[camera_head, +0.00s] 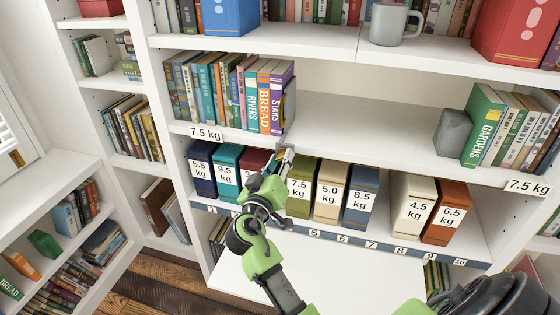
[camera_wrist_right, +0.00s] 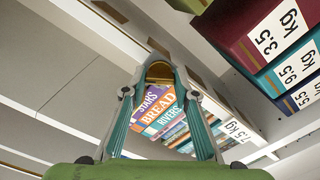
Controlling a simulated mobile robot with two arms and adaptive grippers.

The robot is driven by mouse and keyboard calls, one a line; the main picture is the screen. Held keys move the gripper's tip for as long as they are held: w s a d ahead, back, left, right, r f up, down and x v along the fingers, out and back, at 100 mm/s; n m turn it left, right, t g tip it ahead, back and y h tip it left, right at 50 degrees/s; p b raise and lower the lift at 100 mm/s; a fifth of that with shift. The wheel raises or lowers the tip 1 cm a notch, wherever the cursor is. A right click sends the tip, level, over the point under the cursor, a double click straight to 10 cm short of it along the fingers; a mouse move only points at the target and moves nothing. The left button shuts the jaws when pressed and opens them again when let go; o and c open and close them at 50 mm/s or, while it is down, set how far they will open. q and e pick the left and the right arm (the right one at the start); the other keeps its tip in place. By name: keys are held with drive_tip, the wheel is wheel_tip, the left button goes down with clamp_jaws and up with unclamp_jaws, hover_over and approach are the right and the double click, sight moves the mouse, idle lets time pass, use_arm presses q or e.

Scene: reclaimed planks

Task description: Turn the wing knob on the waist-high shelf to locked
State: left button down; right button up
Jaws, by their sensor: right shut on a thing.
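My right gripper (camera_head: 284,156) reaches up to the front edge of the waist-high shelf (camera_head: 340,155), just right of the upright books. In the right wrist view its two teal fingers (camera_wrist_right: 160,75) close together on a small brass-coloured thing (camera_wrist_right: 159,71), which appears to be the wing knob at the shelf edge. The fingers and hand hide most of the knob, so I cannot tell which way its wings point. No locked mark is readable. My left gripper is not in view.
Books (camera_head: 230,95) stand just behind the gripper, and a grey block (camera_head: 453,132) is further right. Below, labelled binders such as the olive one (camera_head: 299,188) stand close to the hand on the numbered shelf (camera_head: 400,253). The shelf middle is clear.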

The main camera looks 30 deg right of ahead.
drive_tip(key=n, duration=0.2)
drive_tip(key=shift+r+n+p, duration=0.15)
drive_tip(key=shift+n+p, duration=0.2)
drive_tip(key=shift+n, duration=0.05)
drive_tip(key=n+p, duration=0.1)
drive_tip(key=n, duration=0.1)
drive_tip(key=shift+n, duration=0.4)
drive_tip(key=n+p, duration=0.2)
drive_tip(key=n, duration=0.3)
drive_tip(key=shift+p, duration=0.3)
drive_tip(key=shift+d+n, duration=0.1)
drive_tip(key=shift+n, duration=0.2)
drive_tip(key=o, duration=1.1)
drive_tip(key=v, duration=1.2)
